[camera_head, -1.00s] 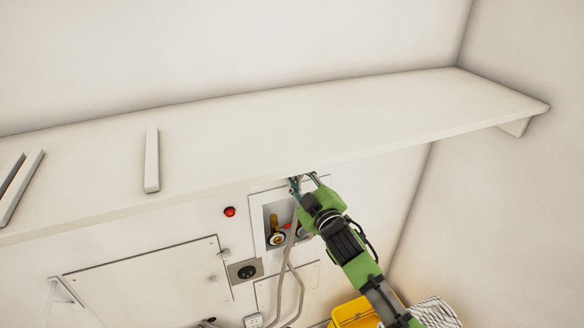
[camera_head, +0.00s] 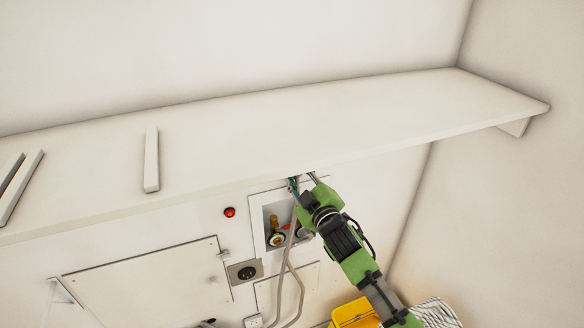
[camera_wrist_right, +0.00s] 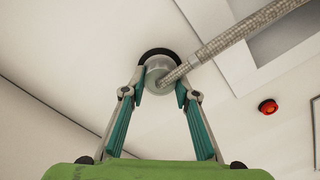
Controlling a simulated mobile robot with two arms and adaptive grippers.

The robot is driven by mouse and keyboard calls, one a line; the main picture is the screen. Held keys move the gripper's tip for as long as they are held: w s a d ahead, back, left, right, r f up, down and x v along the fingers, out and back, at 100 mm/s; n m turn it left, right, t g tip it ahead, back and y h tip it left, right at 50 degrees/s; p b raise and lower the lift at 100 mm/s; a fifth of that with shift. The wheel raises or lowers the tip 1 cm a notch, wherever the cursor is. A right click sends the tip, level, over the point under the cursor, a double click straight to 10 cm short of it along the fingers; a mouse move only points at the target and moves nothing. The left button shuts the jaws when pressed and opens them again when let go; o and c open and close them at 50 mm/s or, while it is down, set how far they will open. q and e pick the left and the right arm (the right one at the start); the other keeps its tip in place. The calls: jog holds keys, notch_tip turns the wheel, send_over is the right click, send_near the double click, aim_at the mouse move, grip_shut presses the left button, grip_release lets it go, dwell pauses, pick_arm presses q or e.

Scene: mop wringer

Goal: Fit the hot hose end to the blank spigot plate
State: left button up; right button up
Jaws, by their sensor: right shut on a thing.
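My right gripper (camera_head: 301,181) is raised at the upper edge of the wall recess, just under the shelf's front edge. In the right wrist view, the gripper (camera_wrist_right: 161,88) is shut on the silvery round hose end (camera_wrist_right: 158,72). The braided grey hose (camera_wrist_right: 235,35) runs from it to the upper right. A dark ring (camera_wrist_right: 158,51) shows behind the fitting; I cannot tell whether it belongs to the blank spigot plate or whether they touch. My left gripper is not in view.
The shelf (camera_head: 300,115) overhangs the wall. The recess (camera_head: 256,222) holds a brass valve (camera_head: 276,239), with its right side hidden by my arm. A yellow bucket (camera_head: 352,313) stands below.

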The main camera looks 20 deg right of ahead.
jog(key=o, duration=1.2)
jog(key=shift+c, duration=0.2)
